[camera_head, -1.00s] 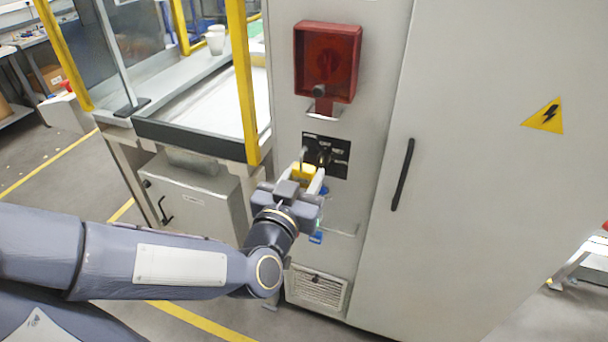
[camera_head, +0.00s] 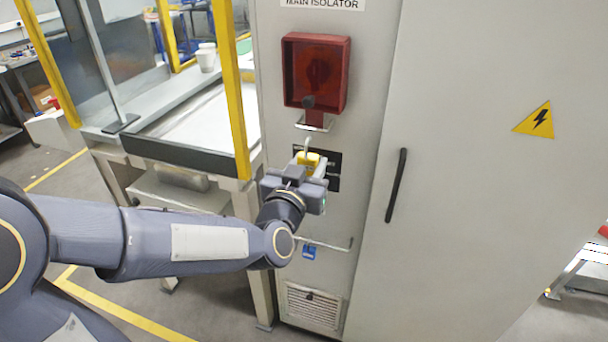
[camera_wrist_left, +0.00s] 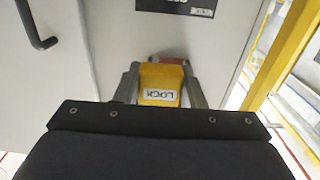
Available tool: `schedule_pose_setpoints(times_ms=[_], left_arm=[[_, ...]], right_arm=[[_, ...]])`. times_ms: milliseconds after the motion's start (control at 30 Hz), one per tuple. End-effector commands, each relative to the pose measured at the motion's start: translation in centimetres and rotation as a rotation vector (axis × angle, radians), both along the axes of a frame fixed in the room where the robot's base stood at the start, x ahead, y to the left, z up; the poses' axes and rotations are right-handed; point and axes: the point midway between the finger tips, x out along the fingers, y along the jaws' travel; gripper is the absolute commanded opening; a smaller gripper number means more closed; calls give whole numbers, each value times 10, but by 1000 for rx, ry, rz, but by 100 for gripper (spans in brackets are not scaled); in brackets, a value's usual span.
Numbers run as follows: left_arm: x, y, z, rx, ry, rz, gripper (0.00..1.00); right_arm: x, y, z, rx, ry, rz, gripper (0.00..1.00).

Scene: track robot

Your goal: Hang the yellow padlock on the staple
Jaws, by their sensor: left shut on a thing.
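The yellow padlock (camera_head: 309,158) is held in my left gripper (camera_head: 308,165), with its shackle pointing up. In the left wrist view the padlock (camera_wrist_left: 161,84) shows its "LOCK" label between the two fingers (camera_wrist_left: 161,92). The staple (camera_head: 314,124) is a metal loop below the red isolator box (camera_head: 316,72) on the grey cabinet. The padlock is just below the staple in the head view; whether the shackle touches it I cannot tell. My right gripper is not in view.
A black panel (camera_head: 333,170) sits on the cabinet behind the gripper. A blue tag (camera_head: 309,252) hangs on a rail lower down. The cabinet door has a black handle (camera_head: 397,186). A yellow post (camera_head: 230,90) and a bench stand to the left.

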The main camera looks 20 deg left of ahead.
Motion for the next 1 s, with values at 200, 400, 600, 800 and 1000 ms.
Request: schedule_pose_setpoints(times_ms=[200,400,600,800,1000], left_arm=[[18,0,-1,0,-1,1,12],[34,-1,-1,0,-1,1,12],[50,-1,0,1,-1,2,12],[66,-2,0,1,-2,1,12],[82,-3,0,0,-1,1,12]], right_arm=[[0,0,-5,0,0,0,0],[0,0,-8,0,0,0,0],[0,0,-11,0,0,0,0],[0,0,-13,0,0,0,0],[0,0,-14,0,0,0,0]])
